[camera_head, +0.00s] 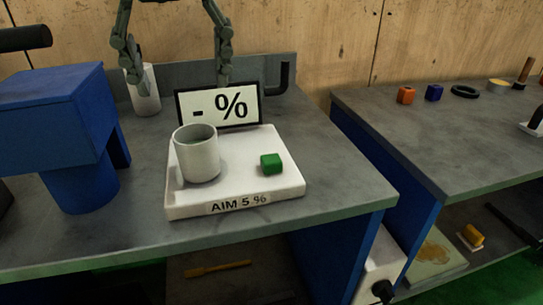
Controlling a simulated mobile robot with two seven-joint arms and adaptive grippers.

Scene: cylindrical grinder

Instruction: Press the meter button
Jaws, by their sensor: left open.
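The meter (235,188) is a white, slab-like unit on the grey bench, labelled "AIM 5 %" on its front edge. Its display (218,107) stands at the back and reads "- %". The green button (271,163) is a small block on the right of the slab, uncovered. A whitish cup (198,158) stands upright on the left of the slab. My left gripper (180,83) is at the top, fingers spread wide and pointing down, with nothing between them. Its right fingertip shows just above the display, its left one overlaps another white cup. My right gripper is not in view.
The other white cup (146,98) stands at the back of the bench (330,190). A blue machine (60,120) is at left. A right-hand bench (450,140) holds an orange block (405,95), a blue block (433,92) and a black ring (465,92). The bench right of the meter is clear.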

